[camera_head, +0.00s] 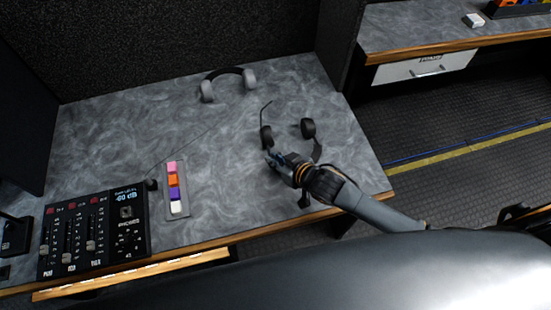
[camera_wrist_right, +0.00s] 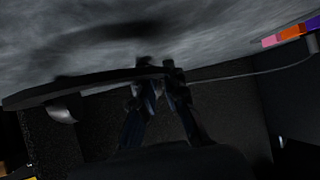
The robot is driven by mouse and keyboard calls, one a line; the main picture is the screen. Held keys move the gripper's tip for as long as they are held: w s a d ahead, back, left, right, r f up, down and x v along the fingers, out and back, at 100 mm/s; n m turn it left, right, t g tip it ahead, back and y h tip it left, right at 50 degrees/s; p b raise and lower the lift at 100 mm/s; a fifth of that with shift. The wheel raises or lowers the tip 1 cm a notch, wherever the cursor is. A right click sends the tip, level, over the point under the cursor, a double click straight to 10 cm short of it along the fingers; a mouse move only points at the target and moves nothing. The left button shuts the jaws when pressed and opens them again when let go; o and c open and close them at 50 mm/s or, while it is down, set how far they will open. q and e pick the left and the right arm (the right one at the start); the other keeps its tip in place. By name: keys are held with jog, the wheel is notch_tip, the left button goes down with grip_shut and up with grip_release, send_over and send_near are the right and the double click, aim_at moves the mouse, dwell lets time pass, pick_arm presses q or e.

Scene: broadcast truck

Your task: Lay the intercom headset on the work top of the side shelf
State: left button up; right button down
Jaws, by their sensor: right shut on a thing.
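A black intercom headset with two round ear cups (camera_head: 307,128) and a thin microphone boom is over the grey desk. My right gripper (camera_head: 273,158) is at its near side, shut on it. In the right wrist view the fingers (camera_wrist_right: 157,78) close on the dark headband (camera_wrist_right: 95,82), and a thin rod runs off to the right. Whether the headset touches the desk is hard to tell. The grey top at the upper right, with a wooden edge, looks like the side shelf (camera_head: 400,28). My left gripper is not in view.
A second headset with grey cups (camera_head: 230,82) lies at the back of the desk (camera_head: 110,125). A mixer panel (camera_head: 95,235) and a strip of coloured blocks (camera_head: 174,187) are at the left. A dark partition (camera_head: 340,45) stands between desk and shelf. A small white block (camera_head: 473,20) lies on the shelf.

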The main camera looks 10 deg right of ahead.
jog(key=shift+f, duration=0.1)
jog(key=c, duration=1.4)
grip_release()
jog(key=shift+s, duration=0.15)
jog(key=v, duration=1.2)
